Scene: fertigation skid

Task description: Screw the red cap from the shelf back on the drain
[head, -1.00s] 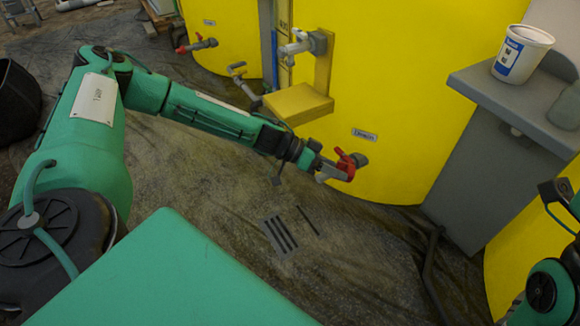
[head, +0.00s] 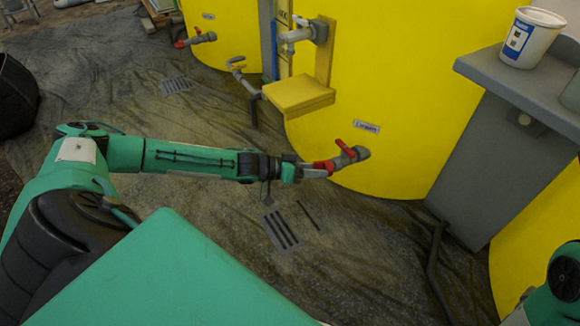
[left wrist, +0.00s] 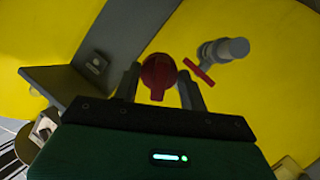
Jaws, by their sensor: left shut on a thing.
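My left gripper (head: 312,171) is shut on the red cap (left wrist: 158,74), which sits between its two fingers in the left wrist view. In the head view the cap (head: 323,166) shows as a red patch at the fingertips, just left of the drain. The drain is a grey valve (head: 360,153) with a red lever (head: 344,148), low on the yellow tank. In the left wrist view the drain (left wrist: 225,50) lies to the right of the cap. The head view does not show clearly whether cap and drain touch. My right gripper is out of view.
The yellow shelf (head: 300,93) above the drain is bare. A grey tap (head: 303,33) is above it. A grey stand (head: 490,70) at the right holds a white tub (head: 530,38). Dark sheeting (head: 370,250) with a grate (head: 281,230) covers the floor.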

